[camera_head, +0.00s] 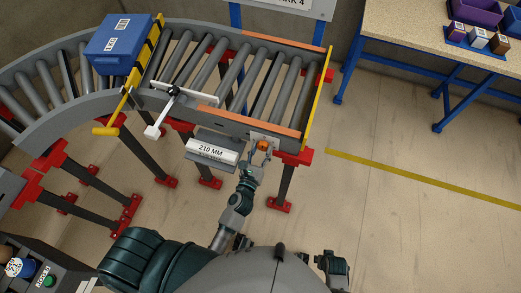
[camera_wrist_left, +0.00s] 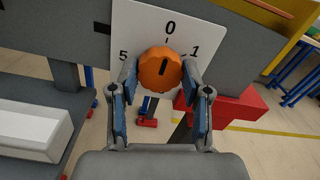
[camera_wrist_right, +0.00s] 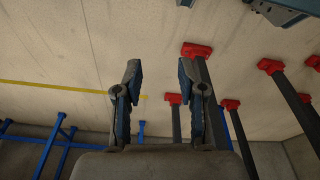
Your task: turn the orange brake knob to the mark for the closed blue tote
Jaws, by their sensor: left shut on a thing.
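The orange brake knob (camera_head: 263,145) is on the near side of the conveyor's right end. In the left wrist view the knob (camera_wrist_left: 160,70) sits on a white dial plate (camera_wrist_left: 139,28) with marks 0, 1 and 5 readable; its dark pointer line is near 0. My left gripper (camera_wrist_left: 159,80) is shut on the knob, one finger on each side. The blue tote (camera_head: 117,39), lid closed, stands on the rollers at upper left with white labels. My right gripper (camera_wrist_right: 157,85) is open and empty, low and away from the conveyor.
A yellow and black striped bar (camera_head: 147,50) stands right beside the tote. A white-ended lever (camera_head: 155,130) and a "210 MM" plate (camera_head: 210,151) are left of the knob. A table (camera_head: 405,25) with bins is at upper right. Floor at right is clear.

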